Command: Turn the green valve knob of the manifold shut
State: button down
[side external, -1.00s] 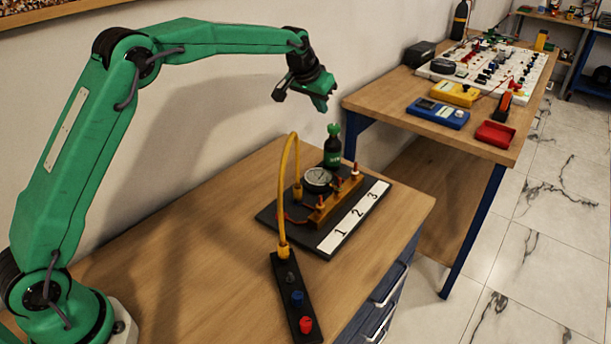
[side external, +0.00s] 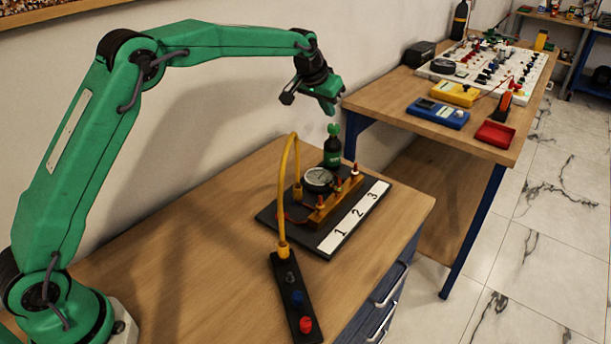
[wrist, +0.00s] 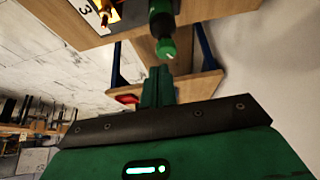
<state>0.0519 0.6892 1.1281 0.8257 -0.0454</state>
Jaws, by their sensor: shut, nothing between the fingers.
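The green valve knob (side external: 334,129) sits on top of an upright black bottle-like body (side external: 333,152) with a green label, at the back of the manifold's black base plate (side external: 272,216). In the wrist view the knob (wrist: 166,48) shows just beyond my fingertips. My gripper (side external: 331,109) hangs above the knob, with a small gap between them in the side view. In the wrist view my gripper's fingers (wrist: 158,75) are together with nothing between them. I cannot tell the knob's exact turn position.
A gauge (side external: 318,178) and a brass manifold block (side external: 335,203) with several small red-tipped valves stand in front of the bottle. A yellow hose (side external: 281,190) arches up on the left. A black button box (side external: 290,281) lies in front. The left of the table is clear.

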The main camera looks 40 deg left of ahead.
jog(key=shift+f, duration=2.95)
jog(key=shift+w+a, duration=0.1)
jog(key=shift+w, duration=0.15)
jog(key=shift+a, duration=0.5)
jog(key=shift+s, duration=0.4)
notch_tip(320, 180, up, 6)
jog(key=shift+s+r, duration=0.1)
